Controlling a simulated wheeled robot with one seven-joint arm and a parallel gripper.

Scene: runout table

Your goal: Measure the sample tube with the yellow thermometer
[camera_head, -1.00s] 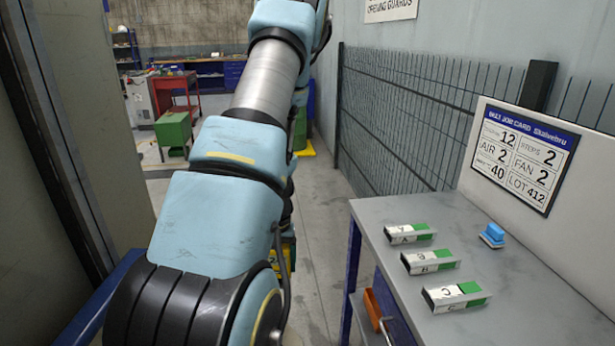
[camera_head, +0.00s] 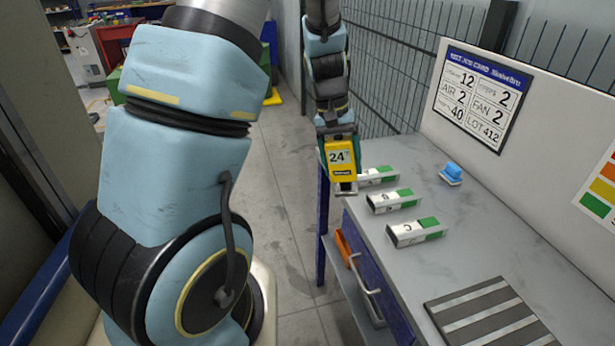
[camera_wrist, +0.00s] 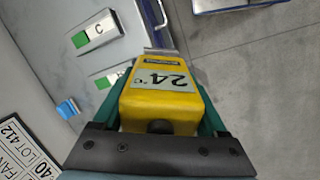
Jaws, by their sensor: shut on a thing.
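The yellow thermometer (camera_head: 341,158) is held in my gripper (camera_head: 339,172) above the table's far left edge. Its display reads 24. In the wrist view the thermometer (camera_wrist: 160,97) sits between the green fingers of my gripper and reads 24 °C. Three silver and green sample tubes lie on the table, marked with letters. The one marked C (camera_head: 414,232) is nearest, the middle one (camera_head: 390,201) is behind it, and the farthest (camera_head: 377,176) is partly hidden by the thermometer. Tube C (camera_wrist: 96,37) also shows in the wrist view.
The grey table (camera_head: 480,245) carries a blue object (camera_head: 452,172) and a dark striped mat (camera_head: 491,318). A job card (camera_head: 482,98) is on the back panel. An open drawer or shelf holds an orange item (camera_head: 345,246). Free floor lies left of the table.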

